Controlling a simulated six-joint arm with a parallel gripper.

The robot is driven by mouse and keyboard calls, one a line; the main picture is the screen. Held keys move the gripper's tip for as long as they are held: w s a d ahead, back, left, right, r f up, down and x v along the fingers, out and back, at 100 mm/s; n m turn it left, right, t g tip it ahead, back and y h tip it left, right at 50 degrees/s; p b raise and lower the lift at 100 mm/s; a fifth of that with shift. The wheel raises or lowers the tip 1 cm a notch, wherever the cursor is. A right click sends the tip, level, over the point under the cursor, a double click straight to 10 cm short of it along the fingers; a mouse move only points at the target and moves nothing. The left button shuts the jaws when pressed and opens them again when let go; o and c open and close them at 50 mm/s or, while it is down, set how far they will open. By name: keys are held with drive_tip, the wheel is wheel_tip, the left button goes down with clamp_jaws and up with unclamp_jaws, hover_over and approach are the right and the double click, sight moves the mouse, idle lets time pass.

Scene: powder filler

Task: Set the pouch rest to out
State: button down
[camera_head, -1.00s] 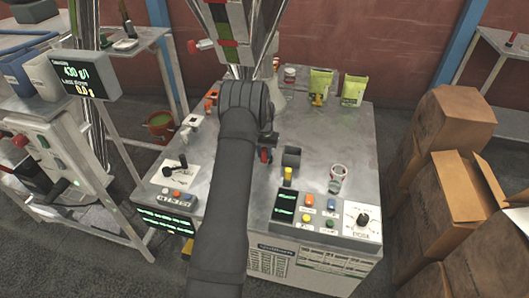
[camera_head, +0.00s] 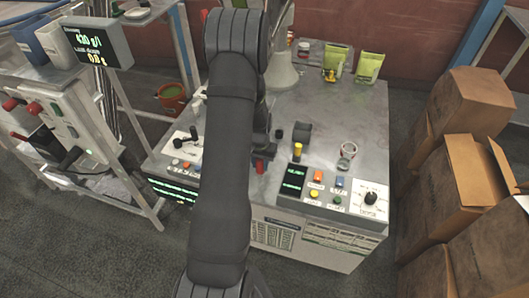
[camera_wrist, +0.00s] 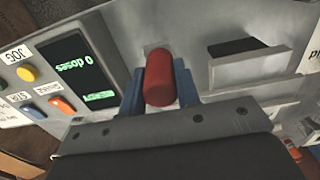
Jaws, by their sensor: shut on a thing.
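A red rounded knob (camera_wrist: 159,78) stands out from the pale front of the machine in the wrist view. My gripper (camera_wrist: 160,88) has its two blue fingers on either side of this knob and is shut on it. In the head view a red piece (camera_head: 260,167) shows at the table's front edge beside my dark arm, which hides my gripper there. No readable label marks the pouch rest, and I cannot tell its position.
A control panel (camera_head: 330,190) with coloured buttons and a dial is right of my arm. A black block (camera_head: 302,132), a yellow knob (camera_head: 298,152) and a cup (camera_head: 348,154) stand behind it. Green pouches (camera_head: 369,66) are at the back. Cardboard boxes (camera_head: 470,100) stand at the right.

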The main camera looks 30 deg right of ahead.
drive_tip(key=shift+s+a, duration=0.8)
drive_tip(key=shift+a, duration=0.1)
drive_tip(key=c, duration=1.1)
unclamp_jaws()
wheel_tip(320, 180, up, 17)
drive_tip(key=shift+r, duration=0.2)
wheel_tip(320, 180, down, 17)
drive_tip(key=shift+f, duration=0.2)
